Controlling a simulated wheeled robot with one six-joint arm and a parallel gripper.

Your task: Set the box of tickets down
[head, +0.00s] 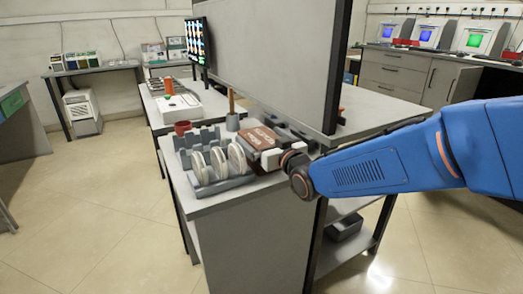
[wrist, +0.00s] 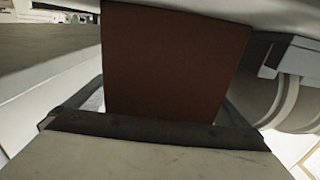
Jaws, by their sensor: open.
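The box of tickets (head: 256,138) is reddish brown with pale lettering on top. It is at the back of the grey bench, right of the rack, beside the tall grey panel. In the wrist view the box (wrist: 175,60) fills the upper middle as a plain brown face, close to the camera. My gripper (head: 268,152) is at the near right end of the box, with its jaws open around or close beside it. I cannot tell whether the box rests fully on the bench top, as its underside is hidden.
A grey rack (head: 206,184) with several upright white discs stands just left of the box; discs (wrist: 285,95) also show at right in the wrist view. A red mug (head: 182,128) and a grey holder (head: 232,122) stand behind. The tall panel (head: 275,55) limits room at back right.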

